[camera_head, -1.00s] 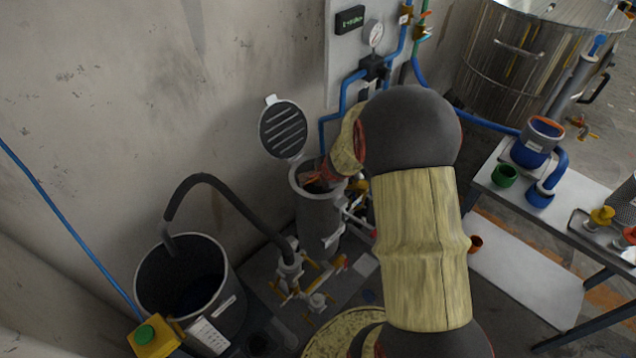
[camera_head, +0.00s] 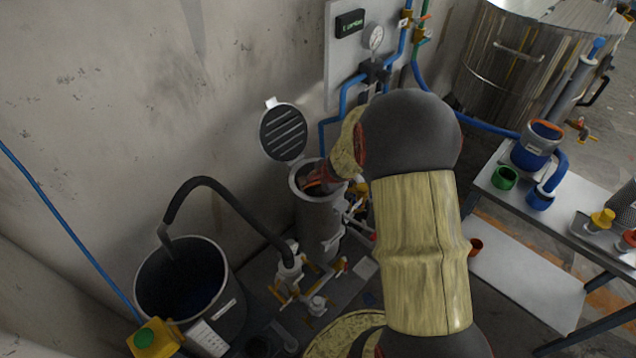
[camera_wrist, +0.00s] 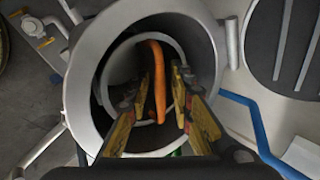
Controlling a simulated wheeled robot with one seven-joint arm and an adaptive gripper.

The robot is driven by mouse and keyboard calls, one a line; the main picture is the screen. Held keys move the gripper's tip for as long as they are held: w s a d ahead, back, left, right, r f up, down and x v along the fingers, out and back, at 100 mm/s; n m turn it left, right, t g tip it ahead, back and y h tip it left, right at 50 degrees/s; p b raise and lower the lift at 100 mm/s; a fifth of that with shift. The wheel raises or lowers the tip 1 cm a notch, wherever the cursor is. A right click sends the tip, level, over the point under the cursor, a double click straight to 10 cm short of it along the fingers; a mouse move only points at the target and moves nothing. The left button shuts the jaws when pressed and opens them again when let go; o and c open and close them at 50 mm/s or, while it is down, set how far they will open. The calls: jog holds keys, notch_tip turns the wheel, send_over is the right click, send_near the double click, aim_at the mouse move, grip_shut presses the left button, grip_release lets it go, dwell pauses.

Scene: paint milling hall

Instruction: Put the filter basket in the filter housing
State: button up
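The filter housing (camera_head: 318,222) is an upright grey cylinder with its round lid (camera_head: 284,132) swung open behind it. In the wrist view I look down into the housing's mouth (camera_wrist: 82,88). The filter basket (camera_wrist: 108,85) sits inside it, its pale round rim below the housing's rim, and its orange handle (camera_wrist: 158,70) stands up in the middle. My gripper (camera_wrist: 166,88) reaches into the mouth with its fingers apart on either side of the handle. A gap shows between the handle and the right finger. The basket's lower body is hidden.
A dark bucket (camera_head: 228,310) with a black hose stands left of the housing. Orange-handled valves (camera_head: 300,292) lie at its foot. Blue pipes and a gauge (camera_head: 375,37) are on the wall behind. A table (camera_head: 490,186) with cups and a tray stands at right.

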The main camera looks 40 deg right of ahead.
jog(key=p+v, duration=0.6)
jog(key=v, duration=0.6)
jog(key=a+r+n+y, duration=0.3)
jog(key=a+r+n, duration=0.7)
jog(key=a+r, duration=0.6)
jog(key=s+a+r+n, duration=0.2)
jog(key=s+n, duration=0.1)
jog(key=s, duration=0.3)
jog(key=s+a+r+n, duration=0.2)
jog(key=s+a+n, duration=0.1)
jog(key=s, duration=0.3)
jog(key=s+a+r+n+g+h, duration=0.1)
jog(key=s+a+r+n, duration=0.2)
jog(key=s+n, duration=0.2)
jog(key=shift+s, duration=0.55)
